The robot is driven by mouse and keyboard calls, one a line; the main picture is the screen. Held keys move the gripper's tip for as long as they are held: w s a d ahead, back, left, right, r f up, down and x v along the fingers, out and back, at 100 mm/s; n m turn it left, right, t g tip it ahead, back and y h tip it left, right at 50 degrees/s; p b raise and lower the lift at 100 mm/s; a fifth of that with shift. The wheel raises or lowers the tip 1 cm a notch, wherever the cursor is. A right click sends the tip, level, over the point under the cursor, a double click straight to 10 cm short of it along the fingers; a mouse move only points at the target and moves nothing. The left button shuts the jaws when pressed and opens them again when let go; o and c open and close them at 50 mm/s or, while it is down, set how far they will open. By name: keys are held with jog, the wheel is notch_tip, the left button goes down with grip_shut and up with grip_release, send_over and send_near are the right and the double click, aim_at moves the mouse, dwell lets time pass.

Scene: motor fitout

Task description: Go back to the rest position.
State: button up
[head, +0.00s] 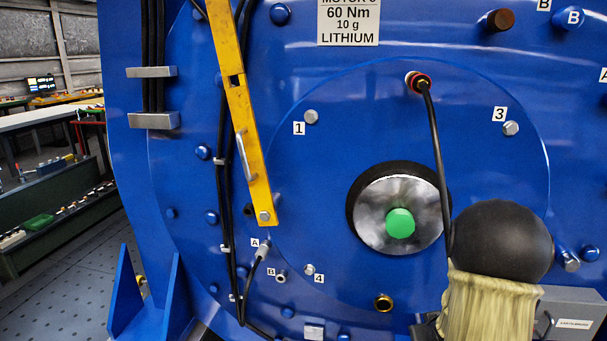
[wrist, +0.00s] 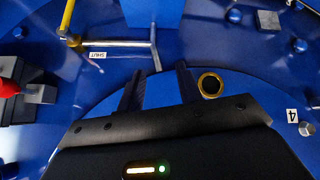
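My gripper (wrist: 159,68) shows in the wrist view with its two dark fingers apart and nothing held between them. The end of a metal lever (wrist: 154,45) shows just beyond the fingertips; I cannot tell whether it touches them. A brass-rimmed port (wrist: 210,85) is right of the fingers. The blue motor face (head: 330,150) fills most of the head view. My arm covers its lower right, and my fingers cannot be made out there.
A yellow bar (head: 243,115) with a handle hangs at left on the motor. A black cable (head: 437,150) runs down from a red-ringed fitting. A grey box (head: 577,310) is at lower right. Open floor (head: 75,275) lies at far left, beside workbenches.

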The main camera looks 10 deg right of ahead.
jog(key=s+a+r+g+y, duration=0.15)
jog(key=s+a, duration=0.25)
jog(key=a, duration=0.4)
jog(key=s+a+r+n+g+y, duration=0.15)
jog(key=s+a, duration=0.25)
jog(key=a, duration=0.4)
jog(key=s+a+r+g, duration=0.25)
jog(key=s+a, duration=0.25)
jog(key=a, duration=0.3)
notch_tip(320, 180, up, 33)
jog(key=p, duration=3.3)
jog(key=shift+w, duration=0.2)
jog(key=shift+t, duration=0.25)
jog(key=shift+w, duration=0.1)
